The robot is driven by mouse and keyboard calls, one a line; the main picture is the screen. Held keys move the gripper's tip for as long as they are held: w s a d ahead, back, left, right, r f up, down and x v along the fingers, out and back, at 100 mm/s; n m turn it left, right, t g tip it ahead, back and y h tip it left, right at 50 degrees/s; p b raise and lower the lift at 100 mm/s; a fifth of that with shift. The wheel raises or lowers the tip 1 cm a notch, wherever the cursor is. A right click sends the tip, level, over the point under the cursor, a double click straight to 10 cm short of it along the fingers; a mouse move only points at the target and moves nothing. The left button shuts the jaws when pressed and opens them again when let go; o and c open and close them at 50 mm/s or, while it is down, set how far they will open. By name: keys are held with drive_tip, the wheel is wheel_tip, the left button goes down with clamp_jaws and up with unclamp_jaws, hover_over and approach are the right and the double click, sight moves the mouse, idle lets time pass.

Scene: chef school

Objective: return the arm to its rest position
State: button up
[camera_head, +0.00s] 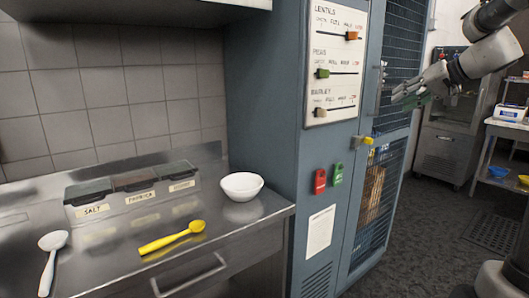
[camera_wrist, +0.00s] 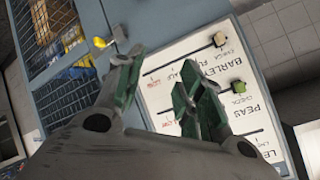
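My gripper (camera_head: 408,92) is held up at the right of the head view, in front of the blue cabinet's mesh door and clear of the counter. In the wrist view my gripper (camera_wrist: 160,95) shows two green-padded fingers set apart, with nothing between them. Behind the fingers is the white panel (camera_wrist: 212,88) with sliders. The same panel (camera_head: 336,88) is on the cabinet front in the head view, labelled lentils, peas and barley.
The steel counter (camera_head: 215,232) holds a white bowl (camera_head: 242,186), a yellow spoon (camera_head: 172,238), a white spoon (camera_head: 50,262) and labelled containers (camera_head: 132,184). The blue cabinet (camera_head: 268,95) stands close to my gripper. Shelving (camera_head: 497,150) is at far right; dark floor (camera_head: 430,235) lies open between.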

drive_tip(key=s+a+f+g+h, duration=0.1)
drive_tip(key=s+f, duration=0.4)
drive_tip(key=s, duration=0.6)
drive_tip(key=s+a+f+n+g+h, duration=0.1)
drive_tip(key=s+f, duration=0.4)
drive_tip(key=s, duration=0.7)
drive_tip(key=s+a+f+n+g+h, duration=0.1)
drive_tip(key=s+a+f+g+h, duration=0.2)
drive_tip(key=s, duration=0.8)
drive_tip(key=shift+s+a+f+h, duration=0.45)
drive_tip(key=shift+a+f, duration=0.35)
drive_tip(key=shift+f, duration=0.3)
